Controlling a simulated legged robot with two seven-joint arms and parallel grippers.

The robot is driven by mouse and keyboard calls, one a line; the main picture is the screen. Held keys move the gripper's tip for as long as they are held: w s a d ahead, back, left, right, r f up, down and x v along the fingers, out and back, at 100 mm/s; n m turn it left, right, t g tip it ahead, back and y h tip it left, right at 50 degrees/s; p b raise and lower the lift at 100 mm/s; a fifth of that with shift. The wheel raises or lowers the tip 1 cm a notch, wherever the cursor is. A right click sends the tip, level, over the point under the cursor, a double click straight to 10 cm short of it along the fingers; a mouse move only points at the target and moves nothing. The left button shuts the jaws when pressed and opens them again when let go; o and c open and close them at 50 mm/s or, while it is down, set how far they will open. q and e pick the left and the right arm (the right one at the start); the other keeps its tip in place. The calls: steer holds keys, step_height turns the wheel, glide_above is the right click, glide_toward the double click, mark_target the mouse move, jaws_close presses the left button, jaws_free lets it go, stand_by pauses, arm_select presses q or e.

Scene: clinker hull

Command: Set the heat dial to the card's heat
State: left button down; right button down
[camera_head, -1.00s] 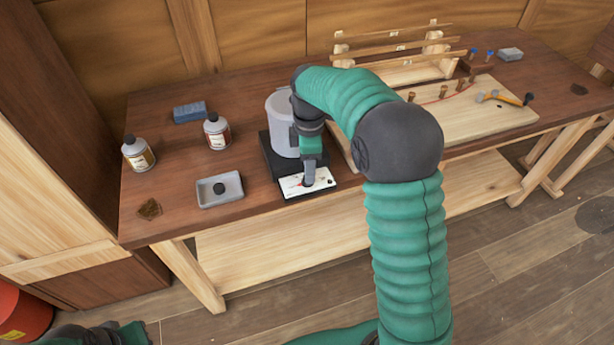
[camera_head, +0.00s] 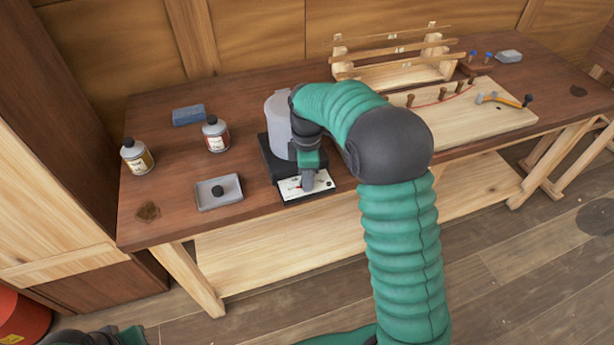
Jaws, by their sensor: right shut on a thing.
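A grey pot (camera_head: 279,122) stands on a black heater base (camera_head: 280,169) near the table's front edge. A white panel with small dark marks (camera_head: 323,184) lies on the base's front. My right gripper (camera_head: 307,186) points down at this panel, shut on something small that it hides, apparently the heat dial. The dial's pointer and setting cannot be read. I cannot make out a separate heat card. Part of my left arm shows at the bottom left edge, with no gripper fingers visible.
Left of the heater are a grey tray (camera_head: 231,198) with a dark knob-like thing, two bottles (camera_head: 137,157) (camera_head: 216,135) and a blue block (camera_head: 188,115). Behind my right arm are a pegged wooden board (camera_head: 497,124) and a wooden rack (camera_head: 444,68). The table's front left is mostly clear.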

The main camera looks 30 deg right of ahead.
steer(key=shift+r+m+p, duration=0.2)
steer(key=shift+m+p, duration=0.7)
steer(key=shift+r+m+p, duration=0.1)
steer(key=shift+m+p, duration=1.05)
steer(key=shift+m, duration=0.05)
steer(key=m+p, duration=0.2)
steer(key=m, duration=0.1)
steer(key=shift+m+p, duration=0.3)
steer(key=m+p, duration=0.3)
steer(key=m, duration=0.1)
steer(key=shift+m, duration=0.3)
steer(key=m+p, duration=0.3)
steer(key=m, duration=0.3)
steer(key=m+p, duration=0.1)
steer(key=m, duration=0.1)
steer(key=m+p, duration=0.1)
steer(key=m, duration=0.2)
steer(key=shift+w+f, duration=0.1)
steer(key=shift+f, duration=0.1)
steer(key=shift+m, duration=0.4)
